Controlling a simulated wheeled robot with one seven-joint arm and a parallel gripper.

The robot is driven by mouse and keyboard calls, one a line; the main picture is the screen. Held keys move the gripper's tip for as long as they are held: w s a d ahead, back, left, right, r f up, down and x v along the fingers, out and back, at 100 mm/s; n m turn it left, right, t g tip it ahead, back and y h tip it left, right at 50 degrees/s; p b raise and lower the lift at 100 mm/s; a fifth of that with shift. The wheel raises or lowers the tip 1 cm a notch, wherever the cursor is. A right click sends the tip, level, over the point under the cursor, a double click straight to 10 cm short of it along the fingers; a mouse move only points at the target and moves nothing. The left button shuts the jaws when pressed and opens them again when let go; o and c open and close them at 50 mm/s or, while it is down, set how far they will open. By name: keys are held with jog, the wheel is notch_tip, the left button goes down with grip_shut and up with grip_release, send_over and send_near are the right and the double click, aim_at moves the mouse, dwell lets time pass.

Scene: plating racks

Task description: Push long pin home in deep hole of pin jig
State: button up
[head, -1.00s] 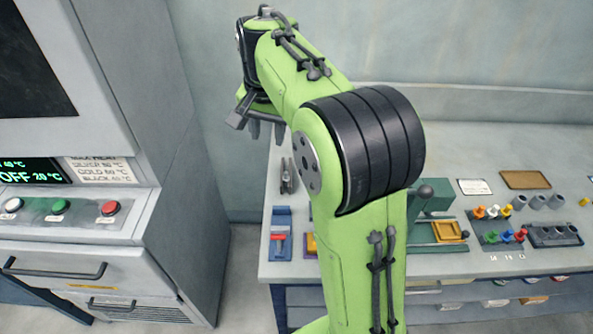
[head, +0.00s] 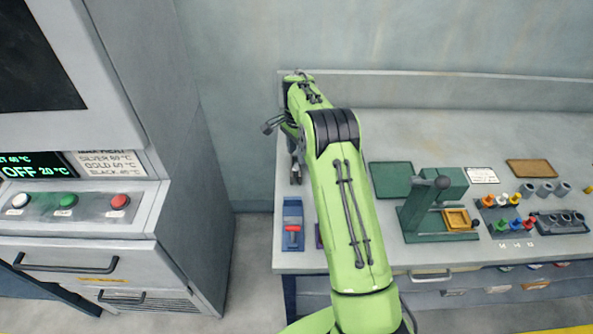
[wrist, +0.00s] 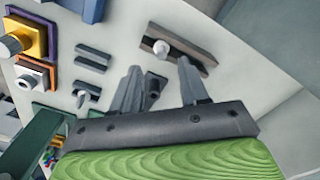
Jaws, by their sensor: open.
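In the wrist view a dark grey bar-shaped block (wrist: 188,52), which looks like the pin jig, lies on the bench just beyond my fingertips. A pale round pin head (wrist: 161,47) shows at its left part; it looks like the long pin, and how deep it sits cannot be told. My gripper (wrist: 161,80) is open, its two fingers apart with nothing held between them. A small dark block (wrist: 154,86) shows between and behind the fingers. In the head view my arm covers most of the gripper; a dark grey piece (head: 295,172) shows below it at the bench's left end.
A blue fixture with a red part (head: 292,225) stands at the bench's front left. Small grey blocks (wrist: 92,58) and a yellow block (wrist: 30,38) lie left in the wrist view. A green press (head: 425,210) and a coloured peg rack (head: 500,215) stand right of my arm.

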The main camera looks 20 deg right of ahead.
aim_at(296, 163)
notch_tip(296, 163, down, 5)
jog(key=shift+w+a+f, duration=0.1)
jog(key=shift+w, duration=0.05)
grip_shut()
